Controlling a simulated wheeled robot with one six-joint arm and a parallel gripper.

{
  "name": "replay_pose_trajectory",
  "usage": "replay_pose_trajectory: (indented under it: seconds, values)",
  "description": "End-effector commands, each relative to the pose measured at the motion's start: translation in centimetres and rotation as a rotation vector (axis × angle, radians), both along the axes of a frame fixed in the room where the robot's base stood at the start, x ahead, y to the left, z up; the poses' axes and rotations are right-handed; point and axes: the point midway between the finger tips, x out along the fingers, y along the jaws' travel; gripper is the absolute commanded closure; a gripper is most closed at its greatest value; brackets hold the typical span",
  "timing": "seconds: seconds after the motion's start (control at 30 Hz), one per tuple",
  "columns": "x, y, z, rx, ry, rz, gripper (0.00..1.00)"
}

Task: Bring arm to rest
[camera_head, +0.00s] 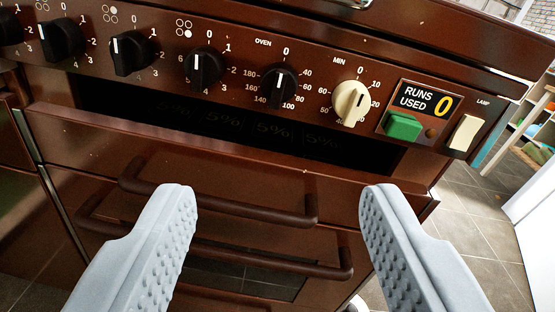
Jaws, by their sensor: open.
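My gripper (277,215) is open and empty, with its two grey studded fingers wide apart at the bottom of the view. It is in front of a brown stove (75,140). Between and behind the fingers are two dark bar handles, an upper handle (225,203) and a lower handle (270,258). The fingers overlap the handles in the picture, but I cannot tell that they touch anything. The rest of my arm is out of view.
The control panel has several black knobs (204,67), a cream timer knob (351,101), a green button (402,126) by a counter reading 0, and a cream lamp switch (465,132).

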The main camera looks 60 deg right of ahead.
Motion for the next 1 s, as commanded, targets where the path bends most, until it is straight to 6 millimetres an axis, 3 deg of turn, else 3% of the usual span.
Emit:
replay_pose_trajectory:
  seconds: [0.17,0.47,0.7,1.0]
  values:
    - [-0.5,-0.8,2.9,0.015,-0.044,0.04,0.45]
    - [-3.3,-3.6,13.4,0.069,-0.198,0.213,0.45]
    - [-7.3,-5.5,20.8,0.106,-0.292,0.357,0.45]
    - [-13.8,-7.3,28.5,0.14,-0.37,0.529,0.45]
